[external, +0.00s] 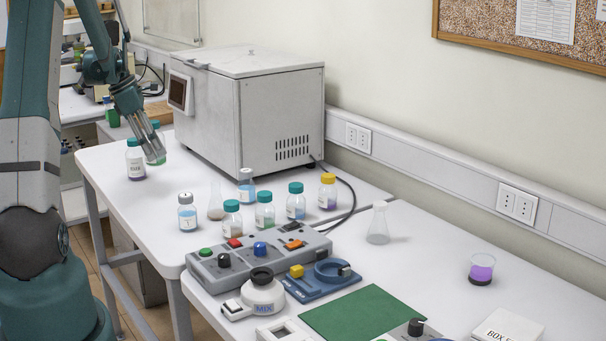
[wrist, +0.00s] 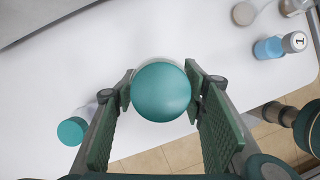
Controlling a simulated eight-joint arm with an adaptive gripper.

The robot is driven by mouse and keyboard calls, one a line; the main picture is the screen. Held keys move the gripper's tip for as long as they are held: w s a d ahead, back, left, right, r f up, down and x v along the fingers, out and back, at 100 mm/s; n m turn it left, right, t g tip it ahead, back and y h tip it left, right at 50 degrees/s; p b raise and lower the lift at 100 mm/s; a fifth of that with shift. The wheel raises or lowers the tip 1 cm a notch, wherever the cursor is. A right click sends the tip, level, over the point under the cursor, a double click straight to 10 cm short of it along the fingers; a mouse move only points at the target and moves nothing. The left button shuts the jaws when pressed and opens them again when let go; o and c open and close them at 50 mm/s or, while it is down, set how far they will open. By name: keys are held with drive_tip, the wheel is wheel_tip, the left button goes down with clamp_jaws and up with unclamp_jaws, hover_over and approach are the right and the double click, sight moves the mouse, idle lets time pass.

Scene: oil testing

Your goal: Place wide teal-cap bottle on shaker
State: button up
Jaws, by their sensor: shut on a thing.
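A wide bottle with a teal cap (external: 134,161) and a white label is at the far left of the white table. In the wrist view its round teal cap (wrist: 161,93) fills the space between the two fingers. My gripper (external: 150,150) is shut on this bottle from above. In the wrist view my gripper (wrist: 161,88) has a finger on each side of it. I cannot tell whether the bottle's base touches the table. A small white round unit marked MIX (external: 263,294), which looks like the shaker, stands at the front, far from my gripper.
Several teal-cap bottles (external: 264,211), a yellow-cap bottle (external: 327,193) and a bottle marked 1 (external: 187,213) stand mid-table. A grey control box (external: 220,268) lies behind the MIX unit. A big white machine (external: 252,110) stands behind. Another teal cap (wrist: 72,130) is left of my fingers.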

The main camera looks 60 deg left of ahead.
sight(156, 162)
drive_tip(key=shift+f, duration=2.75)
drive_tip(key=shift+f, duration=1.9)
drive_tip(key=shift+f, duration=0.1)
drive_tip(key=o, duration=1.1)
drive_tip(key=v, duration=1.2)
drive_tip(key=shift+s, duration=0.1)
